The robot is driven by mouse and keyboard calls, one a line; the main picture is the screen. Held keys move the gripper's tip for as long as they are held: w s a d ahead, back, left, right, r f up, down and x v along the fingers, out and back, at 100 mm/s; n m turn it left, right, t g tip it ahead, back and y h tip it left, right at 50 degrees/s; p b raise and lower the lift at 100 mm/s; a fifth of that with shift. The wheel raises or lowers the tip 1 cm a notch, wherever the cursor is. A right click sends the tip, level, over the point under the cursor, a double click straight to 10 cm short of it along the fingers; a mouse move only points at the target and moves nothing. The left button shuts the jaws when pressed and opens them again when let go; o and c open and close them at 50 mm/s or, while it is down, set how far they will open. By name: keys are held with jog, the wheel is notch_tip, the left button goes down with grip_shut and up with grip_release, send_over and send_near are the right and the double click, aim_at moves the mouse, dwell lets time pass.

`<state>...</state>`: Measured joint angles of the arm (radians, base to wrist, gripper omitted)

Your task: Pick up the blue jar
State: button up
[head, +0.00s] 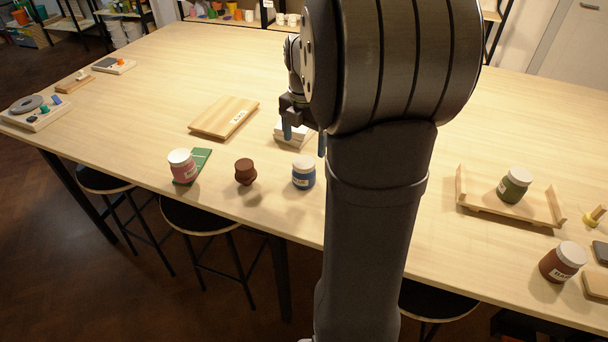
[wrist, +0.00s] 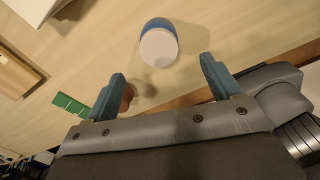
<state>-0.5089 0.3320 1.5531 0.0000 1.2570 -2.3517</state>
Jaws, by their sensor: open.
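The blue jar (head: 303,174) stands upright on the table near its front edge, with a white lid and a label. In the wrist view the blue jar (wrist: 159,45) shows from above, lid towards the camera, beyond the fingertips and between their lines. My gripper (head: 303,138) is open and empty above the table, behind the jar in the head view. Its two blue fingers show apart in the wrist view (wrist: 161,77). My arm hides part of the table to the right of the jar.
A brown turned piece (head: 245,172) stands just left of the jar. A pink jar (head: 182,166) stands by a green card (head: 201,160). A wooden board (head: 224,117) and a white stack (head: 293,134) lie behind. A green jar (head: 514,185) sits on a wooden rack (head: 540,209); a brown jar (head: 562,262) stands right.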

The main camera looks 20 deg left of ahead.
aim_at(304, 172)
notch_tip(304, 172, down, 12)
jog(key=shift+r, duration=0.2)
jog(key=c, duration=1.2)
jog(key=shift+r, duration=0.1)
